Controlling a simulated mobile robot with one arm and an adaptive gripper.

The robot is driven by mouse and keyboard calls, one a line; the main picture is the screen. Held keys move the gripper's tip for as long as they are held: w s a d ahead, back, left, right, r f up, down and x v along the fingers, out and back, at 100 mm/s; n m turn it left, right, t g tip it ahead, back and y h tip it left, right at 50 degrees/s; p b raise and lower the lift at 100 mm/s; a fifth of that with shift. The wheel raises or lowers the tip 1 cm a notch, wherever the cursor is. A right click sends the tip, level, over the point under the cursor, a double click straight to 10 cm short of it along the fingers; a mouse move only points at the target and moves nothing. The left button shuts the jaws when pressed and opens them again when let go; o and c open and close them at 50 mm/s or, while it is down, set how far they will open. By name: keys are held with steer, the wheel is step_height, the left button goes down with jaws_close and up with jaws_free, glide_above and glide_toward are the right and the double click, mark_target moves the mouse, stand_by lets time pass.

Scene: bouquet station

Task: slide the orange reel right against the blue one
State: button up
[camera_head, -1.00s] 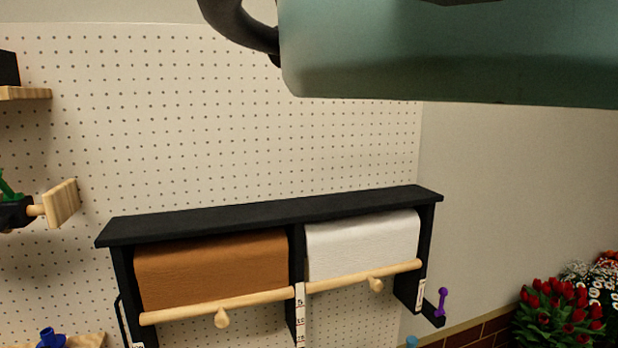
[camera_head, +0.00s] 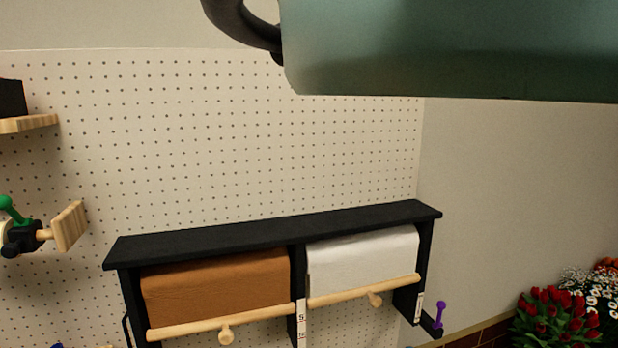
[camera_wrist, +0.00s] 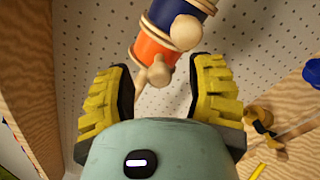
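In the wrist view the orange reel (camera_wrist: 153,48) and the blue reel (camera_wrist: 178,13) sit in line, the blue one farther up the picture. Pale wooden discs show between and beside their coloured bands; I cannot tell whether a gap separates the reels. A wooden knob or peg end (camera_wrist: 155,75) is at the near side of the orange reel. My gripper (camera_wrist: 161,70) is open, with its two yellow-and-black fingers apart and nothing held. The orange reel lies ahead of the opening. The reels are not recognisable in the head view.
A wooden panel (camera_wrist: 30,80) stands left in the wrist view, and wooden parts with yellow items (camera_wrist: 260,120) are at right. In the head view, a black paper-roll rack (camera_head: 280,230) hangs on the pegboard (camera_head: 230,140). Red flowers (camera_head: 553,318) are lower right.

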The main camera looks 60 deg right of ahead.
jaws_close()
stand_by(0.4)
steer(key=shift+s+d, duration=0.1)
stand_by(0.4)
steer(key=shift+o, duration=0.2)
jaws_free()
steer(key=v, duration=1.2)
